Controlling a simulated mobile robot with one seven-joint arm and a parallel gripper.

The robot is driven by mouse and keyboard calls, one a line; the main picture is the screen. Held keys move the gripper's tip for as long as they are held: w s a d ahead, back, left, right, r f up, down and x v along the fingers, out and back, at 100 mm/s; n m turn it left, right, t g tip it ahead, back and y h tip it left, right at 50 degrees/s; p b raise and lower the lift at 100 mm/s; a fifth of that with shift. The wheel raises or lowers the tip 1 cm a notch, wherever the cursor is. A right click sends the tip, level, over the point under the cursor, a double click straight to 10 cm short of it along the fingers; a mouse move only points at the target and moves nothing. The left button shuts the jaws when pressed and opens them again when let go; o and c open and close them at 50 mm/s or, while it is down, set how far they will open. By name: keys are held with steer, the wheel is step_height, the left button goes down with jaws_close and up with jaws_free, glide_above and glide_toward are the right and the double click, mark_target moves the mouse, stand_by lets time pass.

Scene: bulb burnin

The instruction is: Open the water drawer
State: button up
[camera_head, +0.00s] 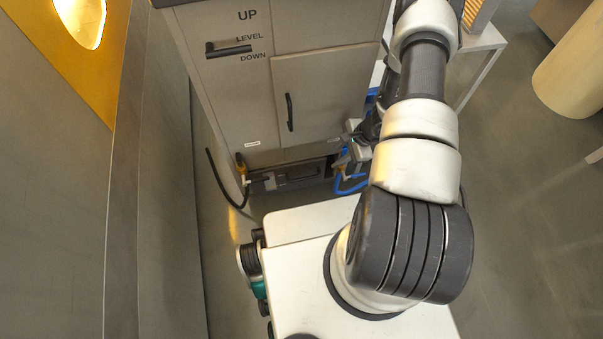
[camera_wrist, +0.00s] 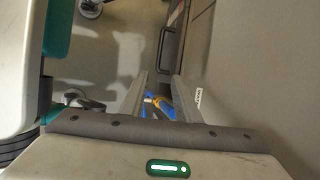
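The low dark drawer (camera_head: 303,175) sits at the foot of the grey cabinet, and its front looks closed. Its dark bar handle (camera_wrist: 163,48) shows in the wrist view, ahead of the fingers. A small white label (camera_wrist: 198,97), seemingly starting "WAT", is on the cabinet beside the right finger. My gripper (camera_head: 352,152) is low at the cabinet's right front corner, partly hidden by my arm. In the wrist view my gripper (camera_wrist: 161,100) has its two fingers apart, with nothing clearly held. A blue hose (camera_wrist: 163,109) with a yellow fitting shows between or behind them.
The cabinet door (camera_head: 325,95) has a vertical black handle (camera_head: 290,112). A lever (camera_head: 229,50) sits by the UP, LEVEL and DOWN marks. A black hose (camera_head: 222,185) with a yellow valve hangs at the left. Blue hose (camera_head: 350,186) loops at the right. A wall stands close left.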

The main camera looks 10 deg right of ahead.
mark_target(310, 177)
steer(key=b+x, duration=0.5)
steer(key=x, duration=1.2)
steer(key=shift+a+f, duration=0.1)
steer(key=shift+f, duration=0.25)
jaws_close()
